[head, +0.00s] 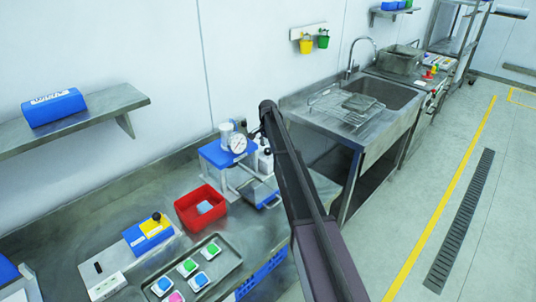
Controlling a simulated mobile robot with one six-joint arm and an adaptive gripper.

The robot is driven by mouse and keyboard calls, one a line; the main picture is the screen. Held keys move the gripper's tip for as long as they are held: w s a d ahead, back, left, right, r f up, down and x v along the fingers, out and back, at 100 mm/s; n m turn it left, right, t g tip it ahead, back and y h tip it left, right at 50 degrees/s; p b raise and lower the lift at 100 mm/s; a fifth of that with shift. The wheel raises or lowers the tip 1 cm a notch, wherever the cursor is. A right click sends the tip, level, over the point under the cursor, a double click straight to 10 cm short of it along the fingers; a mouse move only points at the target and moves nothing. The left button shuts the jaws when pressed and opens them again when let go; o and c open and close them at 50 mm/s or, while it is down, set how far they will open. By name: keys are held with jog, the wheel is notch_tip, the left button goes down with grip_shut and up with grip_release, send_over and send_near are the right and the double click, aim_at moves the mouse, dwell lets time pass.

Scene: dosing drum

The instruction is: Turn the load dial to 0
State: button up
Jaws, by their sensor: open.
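A round white gauge-like dial (238,143) faces me on a blue-topped stand (222,154) on the steel bench. Its marks and pointer are too small to read. I cannot tell whether this is the load dial. A blue and yellow box (149,234) with a black knob (156,217) stands nearer on the left. My dark arm rises from the lower right, just right of the stand, and its upper end is close to the gauge. I cannot make out my gripper's fingers; they are hidden or out of view.
A red bin (202,208) holding a pale item sits in front of the stand. A tray (225,262) with several coloured blocks lies nearer. A sink (372,92) with a wire rack (338,108) stands right of the bench. A wall shelf (85,116) carries a blue object. The right floor is clear.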

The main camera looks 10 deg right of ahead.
jog(key=shift+f+b, duration=0.6)
jog(key=shift+f, duration=0.3)
jog(key=c, duration=1.1)
jog(key=shift+d, duration=0.1)
jog(key=shift+c, duration=0.2)
